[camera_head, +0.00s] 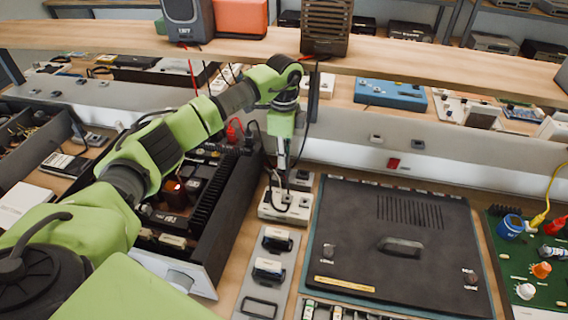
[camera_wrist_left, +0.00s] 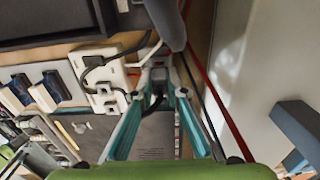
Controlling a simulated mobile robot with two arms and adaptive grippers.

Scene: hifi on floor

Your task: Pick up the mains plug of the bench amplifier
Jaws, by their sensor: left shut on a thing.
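My left arm reaches in from the left, and my left gripper (camera_head: 282,160) points down just above the white power strip (camera_head: 272,210). In the left wrist view the teal fingers of the gripper (camera_wrist_left: 159,74) come together on a small dark piece between their tips. It looks like the mains plug (camera_wrist_left: 158,62), but it is mostly hidden by the fingers. The white strip also shows in the left wrist view (camera_wrist_left: 104,68), to the left of the fingertips, with a black plug and cable on it. My right gripper is not in view.
An open black chassis (camera_head: 212,205) with fins, likely the amplifier, stands left of the strip. A dark flat panel with a handle (camera_head: 385,262) lies to the right. A wooden shelf (camera_head: 425,62) crosses behind the arm. Red and black leads (camera_wrist_left: 222,105) hang close to the gripper.

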